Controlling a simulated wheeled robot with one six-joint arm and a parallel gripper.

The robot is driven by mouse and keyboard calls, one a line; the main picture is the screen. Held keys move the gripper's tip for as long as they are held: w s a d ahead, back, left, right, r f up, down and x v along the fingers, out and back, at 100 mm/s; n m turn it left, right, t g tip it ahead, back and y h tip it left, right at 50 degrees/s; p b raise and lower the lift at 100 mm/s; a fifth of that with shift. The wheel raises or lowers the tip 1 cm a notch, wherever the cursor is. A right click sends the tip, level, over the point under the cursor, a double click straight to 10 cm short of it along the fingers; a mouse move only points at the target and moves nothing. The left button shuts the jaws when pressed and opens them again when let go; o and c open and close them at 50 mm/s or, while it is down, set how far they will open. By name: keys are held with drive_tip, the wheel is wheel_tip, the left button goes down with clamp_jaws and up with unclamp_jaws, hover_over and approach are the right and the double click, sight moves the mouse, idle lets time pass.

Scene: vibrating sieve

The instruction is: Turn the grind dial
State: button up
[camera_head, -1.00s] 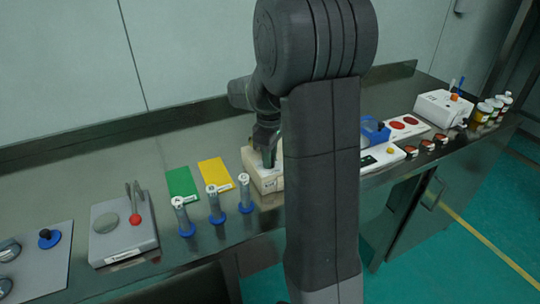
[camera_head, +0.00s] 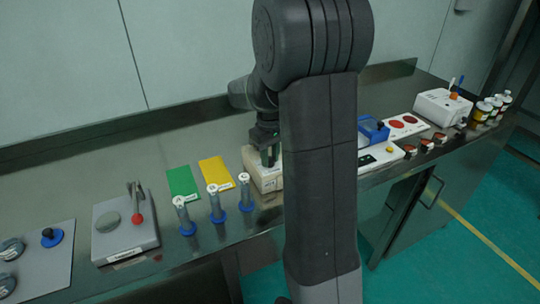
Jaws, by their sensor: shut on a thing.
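A cream-coloured box-shaped device (camera_head: 266,181) stands on the steel bench, left of my arm, and my arm hides its right part. My gripper (camera_head: 269,160) points down at the top of this device and is shut on a small part there. The part is mostly covered by the fingers, so I cannot see the dial clearly or read its position.
Green (camera_head: 182,182) and yellow (camera_head: 216,173) cards lie left of the device. Several clear cylinders on blue bases (camera_head: 214,201) stand along the front edge. A grey unit with a red-knobbed lever (camera_head: 124,228) is further left. A blue container (camera_head: 373,130) and white instruments are to the right.

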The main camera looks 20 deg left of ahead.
sight(270, 158)
drive_tip(key=o, duration=1)
wheel_tip(270, 158, up, 14)
drive_tip(key=shift+f, duration=0.1)
drive_tip(key=shift+f, duration=0.1)
wheel_tip(270, 158, down, 14)
drive_tip(key=shift+r, duration=0.2)
idle(0.5)
